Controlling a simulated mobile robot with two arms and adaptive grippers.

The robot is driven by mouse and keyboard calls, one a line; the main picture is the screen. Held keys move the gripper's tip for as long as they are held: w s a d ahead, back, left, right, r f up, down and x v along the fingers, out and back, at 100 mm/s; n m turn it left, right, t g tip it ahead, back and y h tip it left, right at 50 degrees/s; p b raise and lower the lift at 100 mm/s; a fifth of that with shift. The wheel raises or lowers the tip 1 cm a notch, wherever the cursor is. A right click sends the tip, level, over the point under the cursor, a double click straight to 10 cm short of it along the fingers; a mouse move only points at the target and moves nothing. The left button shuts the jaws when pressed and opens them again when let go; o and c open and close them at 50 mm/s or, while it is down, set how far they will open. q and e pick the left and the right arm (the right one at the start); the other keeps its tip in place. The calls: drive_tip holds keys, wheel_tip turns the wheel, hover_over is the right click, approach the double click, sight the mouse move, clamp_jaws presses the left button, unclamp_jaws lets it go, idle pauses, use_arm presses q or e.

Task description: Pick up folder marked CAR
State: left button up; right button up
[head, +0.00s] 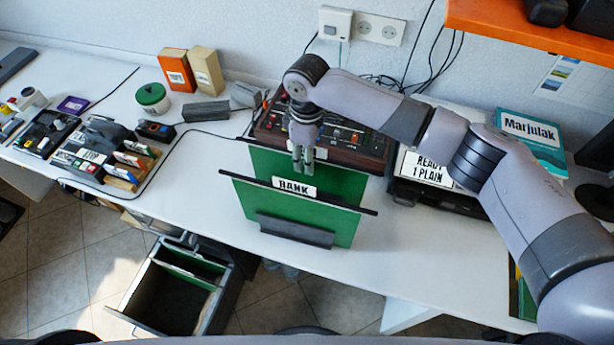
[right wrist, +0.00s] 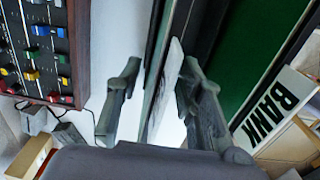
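Two green hanging folders stand on the desk in a grey holder (head: 296,231). The front folder (head: 290,212) has a label reading BANK, which also shows in the right wrist view (right wrist: 272,107). The rear folder (head: 268,161) is partly hidden behind it, and I cannot read its label. No label reading CAR is legible. My right gripper (head: 303,168) points down at the rear folder, behind the BANK label. In the right wrist view its two fingers (right wrist: 160,105) are apart, with the rear folder's edge and white label (right wrist: 165,88) between them. My left gripper is out of view.
A mixer panel (head: 352,140) stands behind the folders. An open drawer (head: 178,290) with a green folder in it is below the desk at left. An orange shelf (head: 530,30) overhangs upper right.

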clamp_jaws()
idle(0.5)
idle(0.4)
